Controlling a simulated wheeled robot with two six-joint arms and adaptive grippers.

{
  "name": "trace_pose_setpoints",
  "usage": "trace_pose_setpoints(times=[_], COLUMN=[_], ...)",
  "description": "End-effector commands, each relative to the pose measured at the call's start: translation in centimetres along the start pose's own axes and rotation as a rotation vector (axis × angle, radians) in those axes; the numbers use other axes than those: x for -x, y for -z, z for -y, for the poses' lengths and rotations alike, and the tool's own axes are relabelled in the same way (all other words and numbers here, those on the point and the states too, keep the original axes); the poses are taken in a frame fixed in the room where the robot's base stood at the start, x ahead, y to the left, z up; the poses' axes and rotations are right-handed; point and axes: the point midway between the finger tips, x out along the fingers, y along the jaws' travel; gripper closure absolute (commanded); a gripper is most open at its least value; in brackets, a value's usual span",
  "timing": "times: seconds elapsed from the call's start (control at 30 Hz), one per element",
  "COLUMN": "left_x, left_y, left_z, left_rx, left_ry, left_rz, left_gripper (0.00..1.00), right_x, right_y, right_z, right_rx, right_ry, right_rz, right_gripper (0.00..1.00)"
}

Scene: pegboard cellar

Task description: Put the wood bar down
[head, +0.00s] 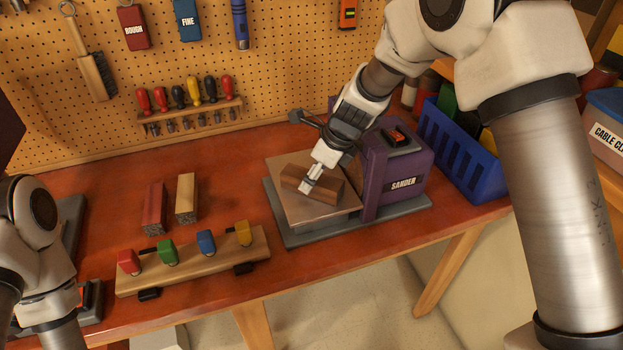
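A dark brown wood bar (328,192) is at the plate of the purple sander (395,172), lying level and slanted across it. My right gripper (308,186) reaches down from the upper right with its fingers closed around the left part of the bar. The fingers hide some of the bar. I cannot tell whether its underside touches the sander's plate (320,222) or is just above it. My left arm shows at the left edge, but its gripper is out of view.
A red bar (154,208) and a tan bar (186,198) stand on the red-brown bench (105,205). In front is a wooden rack (195,262) with several coloured clamps. A blue bin (462,155) stands right of the sander. A pegboard with tools is behind.

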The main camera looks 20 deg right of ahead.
Motion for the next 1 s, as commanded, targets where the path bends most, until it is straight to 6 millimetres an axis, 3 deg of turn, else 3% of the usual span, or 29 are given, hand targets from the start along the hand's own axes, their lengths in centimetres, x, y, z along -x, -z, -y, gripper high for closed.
trace_pose_setpoints(times=[0.2,0.4,1.0], left_x=[0.2,0.2,0.2], left_y=[0.0,0.0,0.0], left_z=[0.0,0.0,0.0], left_rx=[0.000,0.000,0.000], left_ry=[0.000,0.000,0.000], left_rz=[0.000,0.000,0.000], left_gripper=[1.00,1.00,1.00], right_x=[6.0,9.3,9.8], right_y=[-0.1,0.0,0.0], right_z=[0.1,0.0,0.0], right_rx=[0.000,-0.001,0.000], right_ry=[0.002,0.000,-0.001], right_rz=[0.006,0.003,0.001], right_gripper=[0.30,0.30,0.30])
